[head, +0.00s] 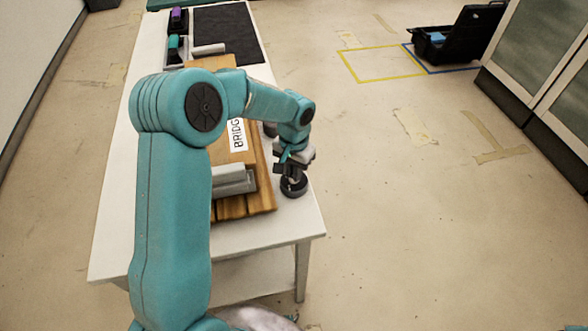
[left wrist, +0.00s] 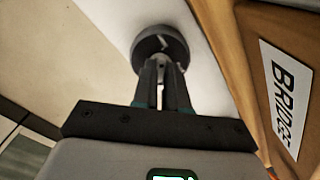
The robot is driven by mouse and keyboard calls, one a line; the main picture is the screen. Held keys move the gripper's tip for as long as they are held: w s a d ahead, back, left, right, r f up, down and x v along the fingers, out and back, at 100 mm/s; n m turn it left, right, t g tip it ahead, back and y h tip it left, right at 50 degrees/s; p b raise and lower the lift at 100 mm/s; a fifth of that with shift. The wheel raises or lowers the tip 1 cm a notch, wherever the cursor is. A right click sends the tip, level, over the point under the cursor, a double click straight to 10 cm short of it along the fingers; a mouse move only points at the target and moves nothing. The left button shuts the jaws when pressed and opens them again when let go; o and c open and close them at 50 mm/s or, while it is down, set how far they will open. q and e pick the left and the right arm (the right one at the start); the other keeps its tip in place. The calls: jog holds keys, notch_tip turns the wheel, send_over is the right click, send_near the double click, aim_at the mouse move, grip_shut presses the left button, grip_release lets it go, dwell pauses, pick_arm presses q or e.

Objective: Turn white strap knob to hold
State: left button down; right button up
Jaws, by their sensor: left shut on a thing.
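A dark round knob base (head: 294,189) sits on the white table near its right edge, beside the wooden board. In the left wrist view the dark round base (left wrist: 145,43) shows with a pale piece on top at the fingertips. My left gripper (head: 291,176) points down over it. In the left wrist view my left gripper (left wrist: 162,68) has its fingers close together on the pale knob piece. The fingers hide part of the knob, and I cannot read its setting. My right gripper is not in view.
A wooden board (head: 232,206) with a "BRIDGE"-like label (head: 237,135) lies beside the knob. A grey block (head: 234,181) rests on it. A black mat (head: 226,35) and small holders with purple and teal items (head: 178,18) are farther back. Open floor lies right of the white table (head: 112,235).

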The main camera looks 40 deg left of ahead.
pick_arm(q)
jog(key=shift+w+m, duration=0.1)
jog(key=shift+m, duration=0.2)
jog(key=m, duration=0.3)
jog(key=shift+m, duration=0.3)
jog(key=m, duration=0.4)
jog(key=shift+m, duration=0.3)
jog(key=m, duration=0.4)
jog(key=shift+m+p, duration=0.65)
jog(key=shift+m, duration=1.85)
jog(key=c, duration=1.2)
grip_release()
jog(key=shift+d, duration=0.1)
jog(key=shift+o, duration=0.2)
